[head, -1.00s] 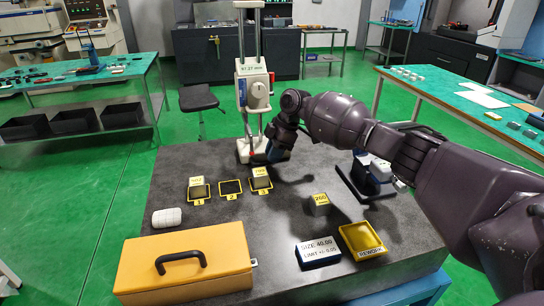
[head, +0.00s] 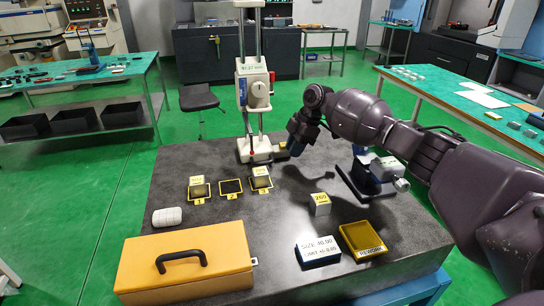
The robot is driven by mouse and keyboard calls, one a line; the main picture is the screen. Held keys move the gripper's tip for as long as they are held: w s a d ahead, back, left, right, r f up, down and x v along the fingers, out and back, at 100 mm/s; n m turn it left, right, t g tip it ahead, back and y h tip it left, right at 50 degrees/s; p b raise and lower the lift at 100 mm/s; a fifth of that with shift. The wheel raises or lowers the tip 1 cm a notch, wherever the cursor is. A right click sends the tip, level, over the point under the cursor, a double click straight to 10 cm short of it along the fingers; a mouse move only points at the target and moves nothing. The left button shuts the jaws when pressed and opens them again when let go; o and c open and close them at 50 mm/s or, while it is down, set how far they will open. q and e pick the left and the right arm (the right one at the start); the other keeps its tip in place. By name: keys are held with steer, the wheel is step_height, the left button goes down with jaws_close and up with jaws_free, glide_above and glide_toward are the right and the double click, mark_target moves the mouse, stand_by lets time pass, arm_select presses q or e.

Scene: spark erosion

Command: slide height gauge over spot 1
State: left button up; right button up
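The height gauge (head: 256,92) stands upright at the back of the dark table, its white base (head: 247,152) on the surface. The gauge's base is behind the spots, nearer spot 3 (head: 261,188) than spot 1. My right gripper (head: 289,148) is low beside the right side of the gauge's base; contact and the finger opening are unclear. My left gripper is out of view.
Spot 2 (head: 231,194) shows an empty dark pad; spot 3 has a labelled block. A block labelled 260 (head: 320,204), a yellow rework tray (head: 346,233), a size sign (head: 318,252), an orange case (head: 184,264) and a white rounded object (head: 167,217) stand nearer the front.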

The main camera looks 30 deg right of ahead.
steer(key=shift+s+d+f, duration=0.1)
steer(key=shift+s+d, duration=0.15)
steer(key=shift+d, duration=0.65)
steer(key=v, duration=1.1)
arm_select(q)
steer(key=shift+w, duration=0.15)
